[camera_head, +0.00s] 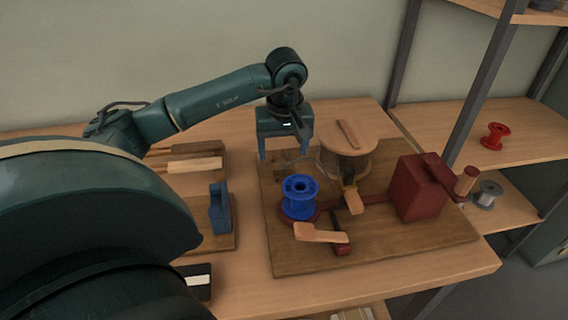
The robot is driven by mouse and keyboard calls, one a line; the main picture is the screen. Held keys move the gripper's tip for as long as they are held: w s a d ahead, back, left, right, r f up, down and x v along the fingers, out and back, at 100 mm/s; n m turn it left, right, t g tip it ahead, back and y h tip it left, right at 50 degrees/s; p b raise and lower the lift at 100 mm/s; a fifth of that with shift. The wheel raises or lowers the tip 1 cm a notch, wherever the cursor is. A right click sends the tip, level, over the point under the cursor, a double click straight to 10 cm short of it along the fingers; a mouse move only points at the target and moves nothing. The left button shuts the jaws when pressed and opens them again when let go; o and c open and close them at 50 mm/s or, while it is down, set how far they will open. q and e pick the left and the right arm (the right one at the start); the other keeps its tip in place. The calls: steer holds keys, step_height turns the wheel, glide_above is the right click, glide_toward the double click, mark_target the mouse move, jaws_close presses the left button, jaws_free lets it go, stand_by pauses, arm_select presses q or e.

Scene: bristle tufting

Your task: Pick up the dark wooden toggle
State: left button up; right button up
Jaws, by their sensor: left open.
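A small brown wooden bar, which looks like the dark wooden toggle (348,134), lies flat on top of a round, light wooden drum (333,146) at the back of the work board. My left gripper (284,155) points down just left of the drum, with its fingers apart and nothing between them. It is clear of the toggle, which lies to its right. Small, unclear parts show on the board below the fingers. My right gripper is not in view.
The board (375,250) also holds a blue spool (299,197), a red block (418,187) with a crank and wooden-handled levers. Handled tools (194,165) and a blue block (220,210) lie left. A red spool (495,136) stands on the right shelf.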

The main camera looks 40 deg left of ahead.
mark_target(284, 167)
arm_select(q)
steer(key=f, duration=0.3)
steer(key=w+f, duration=0.1)
steer(key=f, duration=0.1)
steer(key=shift+a+f, duration=0.3)
steer(key=c, duration=1)
